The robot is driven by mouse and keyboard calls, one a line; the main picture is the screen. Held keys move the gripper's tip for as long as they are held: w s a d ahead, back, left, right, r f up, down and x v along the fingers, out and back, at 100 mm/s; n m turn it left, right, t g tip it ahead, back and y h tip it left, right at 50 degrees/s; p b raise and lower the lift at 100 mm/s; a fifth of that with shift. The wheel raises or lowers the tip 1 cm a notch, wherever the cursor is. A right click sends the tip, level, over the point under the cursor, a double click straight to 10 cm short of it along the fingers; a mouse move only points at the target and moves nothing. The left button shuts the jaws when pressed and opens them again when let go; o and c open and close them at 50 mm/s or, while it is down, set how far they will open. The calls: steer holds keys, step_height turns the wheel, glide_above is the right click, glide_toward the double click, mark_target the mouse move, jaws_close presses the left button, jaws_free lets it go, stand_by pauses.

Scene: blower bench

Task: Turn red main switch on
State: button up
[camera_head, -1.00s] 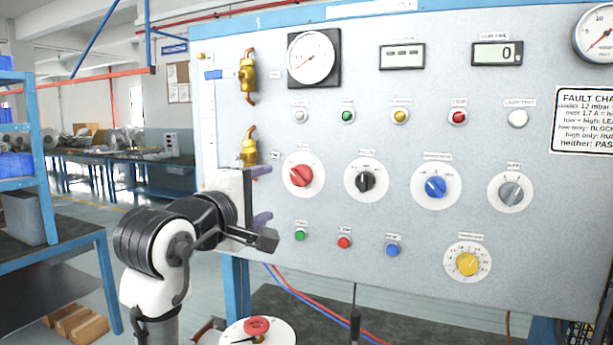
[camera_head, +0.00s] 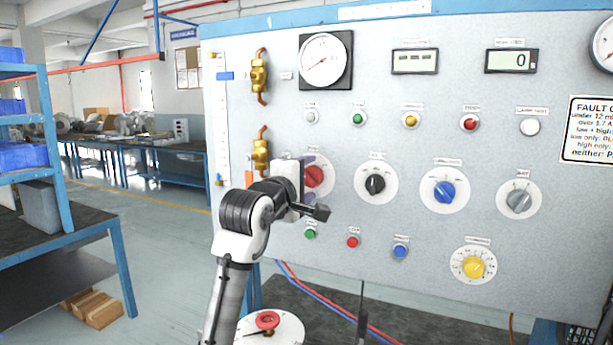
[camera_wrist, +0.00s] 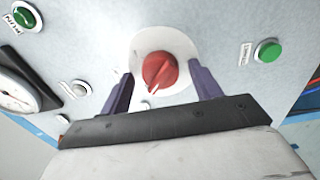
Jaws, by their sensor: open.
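The red main switch (camera_head: 314,176) is a red rotary knob on a white round plate, at the left of the knob row on the grey panel. My wrist partly covers it in the head view. In the wrist view the red knob (camera_wrist: 160,70) lies between my two purple fingers, with its white pointer mark toward the lower left of the knob. My gripper (camera_wrist: 160,88) is open, with a finger on each side of the knob and gaps between. I cannot tell how far the fingertips are from the panel.
A black knob (camera_head: 375,184) and a blue knob (camera_head: 444,191) sit to the right. A green button (camera_head: 310,233) and a red button (camera_head: 352,241) are below. Brass valves (camera_head: 260,76) are at the panel's left edge. A blue shelf (camera_head: 62,150) stands at far left.

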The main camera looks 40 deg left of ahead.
steer(key=c, duration=1)
steer(key=shift+o, duration=0.2)
steer(key=shift+w+m, duration=0.1)
steer(key=shift+m, duration=0.2)
steer(key=m, duration=0.2)
steer(key=shift+m+p, duration=0.3)
steer(key=shift+m, duration=0.1)
steer(key=m, duration=0.5)
steer(key=shift+f+b, duration=0.1)
steer(key=shift+b, duration=0.3)
steer(key=m+b, duration=0.1)
steer(key=m, duration=0.3)
steer(key=shift+m, duration=0.4)
steer(key=m+b, duration=0.1)
steer(key=m, duration=0.3)
steer(key=shift+m, duration=0.4)
